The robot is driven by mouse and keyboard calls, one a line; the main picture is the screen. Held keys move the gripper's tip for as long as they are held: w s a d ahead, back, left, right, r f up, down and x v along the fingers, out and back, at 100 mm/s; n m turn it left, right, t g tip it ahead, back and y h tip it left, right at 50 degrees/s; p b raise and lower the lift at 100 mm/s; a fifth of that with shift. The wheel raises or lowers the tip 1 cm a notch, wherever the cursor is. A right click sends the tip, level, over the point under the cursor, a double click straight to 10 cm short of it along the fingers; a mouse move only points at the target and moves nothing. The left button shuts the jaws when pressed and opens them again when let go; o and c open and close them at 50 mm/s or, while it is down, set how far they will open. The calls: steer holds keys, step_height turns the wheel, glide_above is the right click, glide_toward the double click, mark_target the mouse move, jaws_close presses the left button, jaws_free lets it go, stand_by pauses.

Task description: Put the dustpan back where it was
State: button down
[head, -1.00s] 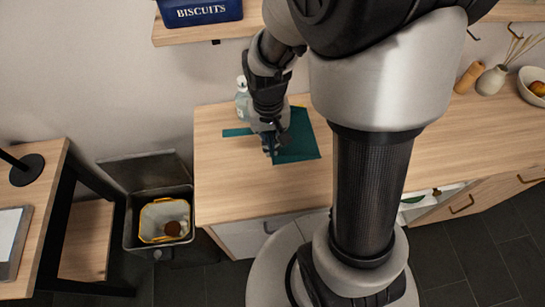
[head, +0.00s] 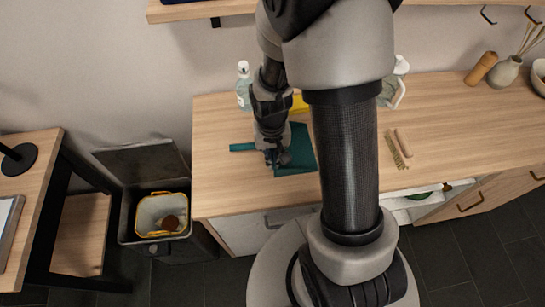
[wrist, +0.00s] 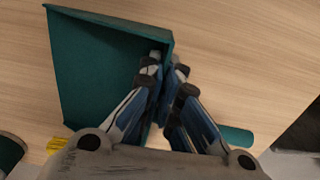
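The teal dustpan (head: 300,160) is over the left part of the wooden countertop, its handle (head: 242,147) pointing left. I cannot tell whether it touches the wood or is slightly above it. In the wrist view the dustpan (wrist: 95,75) shows its open tray, with the handle (wrist: 235,136) partly behind my fingers. My gripper (wrist: 166,75) has its fingers close together on both sides of the dustpan's rear wall near the handle, pinching it. In the head view my gripper (head: 274,158) hides the join of tray and handle.
A clear bottle (head: 243,90) and a yellow object (head: 299,104) stand behind the dustpan. A bin (head: 160,215) stands left of the counter. The counter's front left is clear.

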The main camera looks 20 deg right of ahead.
steer(key=shift+f, duration=0.15)
steer(key=c, duration=1.8)
jaws_free()
steer(key=s+a+r+n+t+p, duration=0.1)
steer(key=s+r+p, duration=0.15)
steer(key=r, duration=0.95)
steer(key=s+a+r+t+p, duration=0.1)
steer(key=r+p, duration=0.2)
steer(key=r, duration=0.9)
steer(key=s+a+r+n+t, duration=0.1)
steer(key=s+r+n+t, duration=0.1)
steer(key=s+r, duration=0.6)
steer(key=shift+s+a+t, duration=0.3)
steer(key=shift+s, duration=0.5)
